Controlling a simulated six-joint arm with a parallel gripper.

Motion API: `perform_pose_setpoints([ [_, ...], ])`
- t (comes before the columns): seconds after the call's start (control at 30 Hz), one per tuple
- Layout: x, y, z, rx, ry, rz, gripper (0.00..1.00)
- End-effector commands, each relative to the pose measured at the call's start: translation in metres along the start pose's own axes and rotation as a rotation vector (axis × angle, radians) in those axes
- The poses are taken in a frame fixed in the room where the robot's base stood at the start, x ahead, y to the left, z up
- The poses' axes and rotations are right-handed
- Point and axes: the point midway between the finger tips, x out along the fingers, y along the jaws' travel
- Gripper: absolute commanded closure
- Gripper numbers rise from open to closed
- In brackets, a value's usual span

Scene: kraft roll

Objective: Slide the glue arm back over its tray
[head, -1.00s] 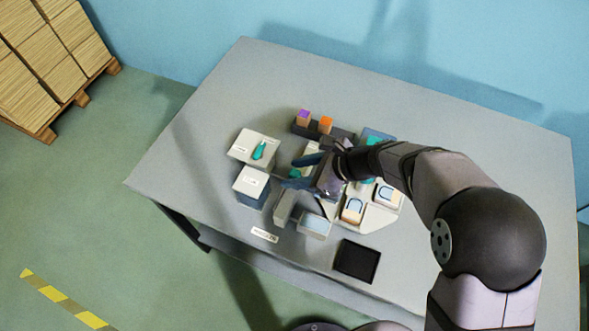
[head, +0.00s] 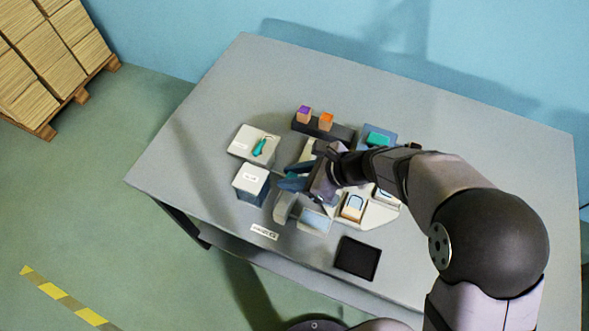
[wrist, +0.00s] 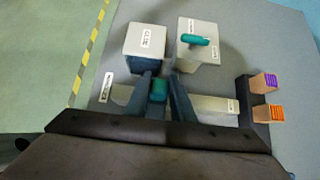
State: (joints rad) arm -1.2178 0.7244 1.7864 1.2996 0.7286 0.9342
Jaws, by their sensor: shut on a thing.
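My gripper (wrist: 160,90) is shut on a small teal piece (wrist: 158,87), which looks like the grip of the glue arm. In the head view my gripper (head: 288,177) is low over the middle of the table, and its hand hides most of what it holds. A pale bar (wrist: 215,108) with a label runs beneath the fingers toward the rack. Its link to the teal piece is hidden. I cannot tell which part is the glue tray.
A labelled white-topped blue box (head: 251,180) stands left of my gripper. A pale block (head: 240,142) with a teal tool (head: 260,146) lies behind it. A dark rack (head: 340,135) holds purple and orange blocks. A black tray (head: 357,258) sits at front. The table's left side is clear.

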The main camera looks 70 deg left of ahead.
Motion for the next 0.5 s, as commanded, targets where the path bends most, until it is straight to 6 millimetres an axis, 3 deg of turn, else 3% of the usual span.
perform_pose_setpoints([
  [0.23,0.002,0.043,0.000,0.000,-0.004,0.000,1.00],
  [0.5,0.000,0.058,0.001,0.000,-0.004,0.001,1.00],
])
